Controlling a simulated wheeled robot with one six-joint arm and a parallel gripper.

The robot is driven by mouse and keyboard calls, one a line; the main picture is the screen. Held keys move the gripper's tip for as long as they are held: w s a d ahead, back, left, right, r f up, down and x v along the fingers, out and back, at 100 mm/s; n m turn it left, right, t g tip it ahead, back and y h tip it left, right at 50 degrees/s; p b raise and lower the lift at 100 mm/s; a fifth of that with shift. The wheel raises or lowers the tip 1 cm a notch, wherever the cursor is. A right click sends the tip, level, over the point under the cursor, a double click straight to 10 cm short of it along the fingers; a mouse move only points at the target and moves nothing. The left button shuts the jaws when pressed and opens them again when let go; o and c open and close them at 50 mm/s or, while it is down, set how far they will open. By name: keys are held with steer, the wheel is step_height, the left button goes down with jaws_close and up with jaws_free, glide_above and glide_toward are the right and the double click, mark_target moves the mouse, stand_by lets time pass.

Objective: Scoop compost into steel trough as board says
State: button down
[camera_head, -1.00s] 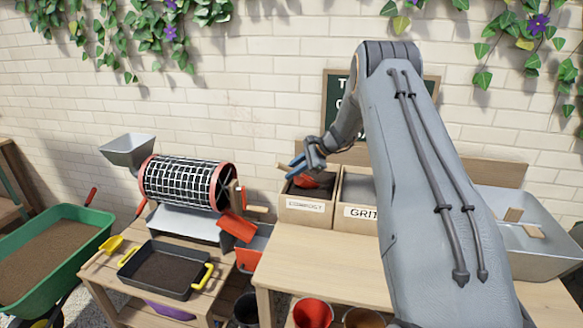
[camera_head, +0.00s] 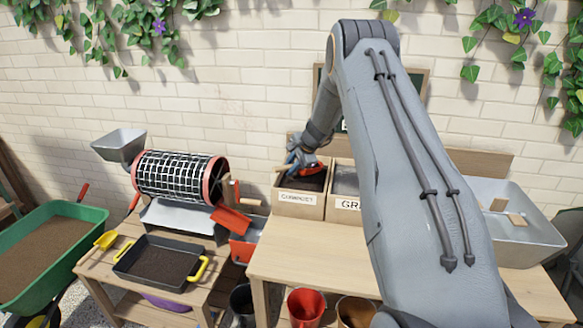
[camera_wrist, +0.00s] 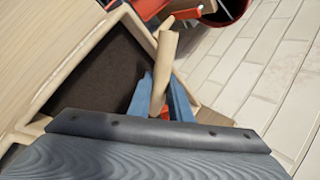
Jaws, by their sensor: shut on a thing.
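My gripper (camera_head: 296,161) is shut on the wooden handle of a red scoop (camera_head: 313,168). It is over the back of the compost box (camera_head: 297,199), with dark compost (camera_head: 316,183) in front of the scoop. In the wrist view the blue fingers (camera_wrist: 160,98) close around the pale handle (camera_wrist: 166,62); only a bit of red scoop shows between them. The scoop's load is hidden. The steel trough (camera_head: 530,228) stands at the right with wooden pieces in it; its floor is partly hidden. The board (camera_head: 423,84) is mostly behind my arm, its writing unreadable.
A grit box (camera_head: 346,204) stands right beside the compost box. Left are a mesh drum sieve (camera_head: 180,178), a black tray with yellow handles (camera_head: 160,262) and a green barrow (camera_head: 50,245). Bare bench (camera_head: 300,255) lies in front of the boxes. A brick wall is close behind.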

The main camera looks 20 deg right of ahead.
steer(key=shift+a+r+h, duration=0.1)
steer(key=shift+r+h, duration=0.3)
steer(key=shift+s+a+r+p, duration=0.1)
steer(key=shift+a+r+p, duration=0.05)
steer(key=shift+r+p, duration=0.55)
steer(key=shift+n+h, duration=0.4)
steer(key=shift+h, duration=0.3)
steer(key=shift+s+a+r+p, duration=0.1)
steer(key=shift+a+r+p, duration=0.2)
steer(key=shift+r+p, duration=0.35)
steer(key=shift+w+a+r+p, duration=0.1)
steer(key=shift+a+r+p, duration=0.35)
steer(key=shift+r, duration=0.4)
steer(key=shift+s+a+r+p, duration=0.1)
steer(key=shift+a+r+p, duration=0.1)
steer(key=shift+r+p, duration=0.5)
